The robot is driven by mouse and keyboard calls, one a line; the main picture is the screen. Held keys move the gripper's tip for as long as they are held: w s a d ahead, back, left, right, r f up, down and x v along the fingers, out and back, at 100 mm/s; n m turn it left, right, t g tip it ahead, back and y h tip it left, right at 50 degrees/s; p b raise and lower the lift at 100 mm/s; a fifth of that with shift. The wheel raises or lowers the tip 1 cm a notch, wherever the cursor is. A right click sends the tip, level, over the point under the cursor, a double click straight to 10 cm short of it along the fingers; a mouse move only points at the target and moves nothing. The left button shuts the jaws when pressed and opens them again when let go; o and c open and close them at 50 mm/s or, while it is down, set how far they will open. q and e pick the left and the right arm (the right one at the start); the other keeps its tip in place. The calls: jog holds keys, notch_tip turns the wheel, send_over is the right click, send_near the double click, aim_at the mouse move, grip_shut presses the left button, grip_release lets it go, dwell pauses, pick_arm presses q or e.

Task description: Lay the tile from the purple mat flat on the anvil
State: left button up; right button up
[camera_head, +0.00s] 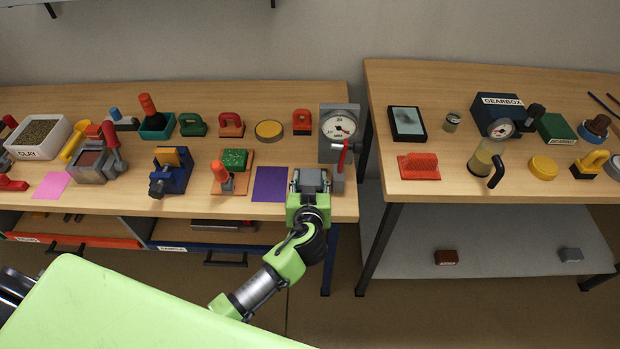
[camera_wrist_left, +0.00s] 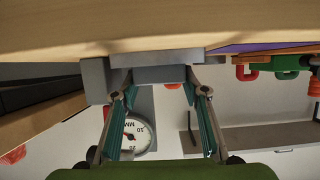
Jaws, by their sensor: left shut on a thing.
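My left gripper (camera_head: 311,181) is in front of the grey dial gauge stand (camera_head: 339,150), at the front edge of the left table. Its fingers (camera_wrist_left: 160,88) are shut on a grey, flat-faced piece, which I take to be the tile (camera_wrist_left: 160,74). The tile is close to the stand's grey base, the anvil (camera_wrist_left: 150,57). Grey on grey, I cannot tell whether the tile touches the anvil. The gripper hides most of the anvil in the head view. The purple mat (camera_head: 270,184) is bare, just left of the gripper. My right gripper is not in view.
The gauge's red lever (camera_head: 343,158) stands close to the gripper's right. An orange board with a red-handled tool (camera_head: 227,182) lies left of the mat. Several stamps and pads line the table's back. A gap separates the right table (camera_head: 480,197).

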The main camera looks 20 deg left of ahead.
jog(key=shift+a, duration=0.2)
pick_arm(q)
jog(key=shift+f, duration=0.1)
jog(key=o, duration=0.9)
jog(key=shift+c, duration=0.2)
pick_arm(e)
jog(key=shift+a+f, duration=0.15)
pick_arm(q)
jog(key=shift+r, duration=0.25)
jog(key=b+v, duration=0.1)
jog(key=v, duration=1.1)
jog(key=shift+f+b, duration=0.2)
jog(key=shift+b, duration=0.15)
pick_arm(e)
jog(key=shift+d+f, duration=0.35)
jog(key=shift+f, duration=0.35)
